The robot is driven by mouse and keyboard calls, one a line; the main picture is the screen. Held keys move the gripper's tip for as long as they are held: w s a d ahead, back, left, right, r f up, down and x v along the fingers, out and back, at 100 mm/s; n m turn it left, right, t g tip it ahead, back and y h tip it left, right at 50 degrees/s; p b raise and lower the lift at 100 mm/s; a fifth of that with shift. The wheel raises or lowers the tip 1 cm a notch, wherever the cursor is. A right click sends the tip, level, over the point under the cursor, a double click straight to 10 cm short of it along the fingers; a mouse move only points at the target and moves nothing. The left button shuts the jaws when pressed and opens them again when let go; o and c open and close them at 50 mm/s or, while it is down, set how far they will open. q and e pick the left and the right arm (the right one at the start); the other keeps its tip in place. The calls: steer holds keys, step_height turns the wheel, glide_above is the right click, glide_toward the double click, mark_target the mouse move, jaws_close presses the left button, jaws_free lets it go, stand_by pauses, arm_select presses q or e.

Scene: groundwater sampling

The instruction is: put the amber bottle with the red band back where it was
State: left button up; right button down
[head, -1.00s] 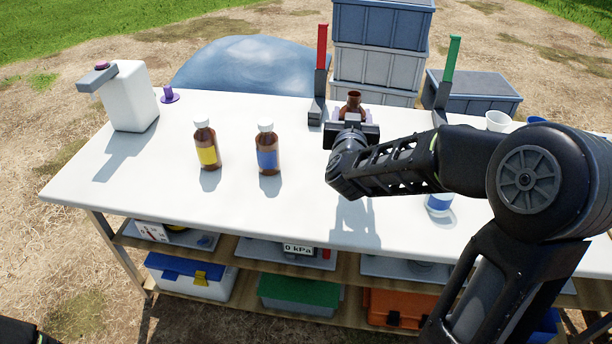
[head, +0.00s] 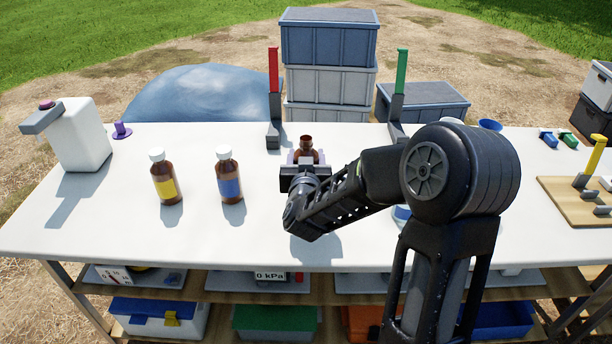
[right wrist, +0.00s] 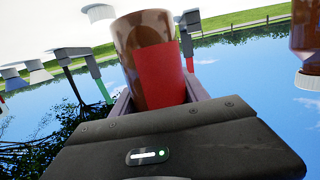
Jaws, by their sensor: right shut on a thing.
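The amber bottle with the red band (right wrist: 160,75) is between the fingers of my right gripper (right wrist: 160,105) in the right wrist view, which looks upside down. In the head view this bottle (head: 306,143) shows its open, uncapped mouth, and my right gripper (head: 305,172) hides its lower part. It is near the table's back edge, just right of the red post (head: 273,75). I cannot tell whether its base touches the table. My left gripper is not in view.
An amber bottle with a yellow band (head: 166,180) and one with a blue band (head: 229,178) stand capped on the white table (head: 130,235), to the left. A white dispenser (head: 80,135) stands at far left. A green post (head: 400,80) stands right of the held bottle.

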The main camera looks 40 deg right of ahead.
steer(key=shift+f, duration=0.15)
steer(key=shift+f+b, duration=0.35)
steer(key=shift+f, duration=1.45)
steer(key=shift+f, duration=0.15)
steer(key=c, duration=0.6)
jaws_free()
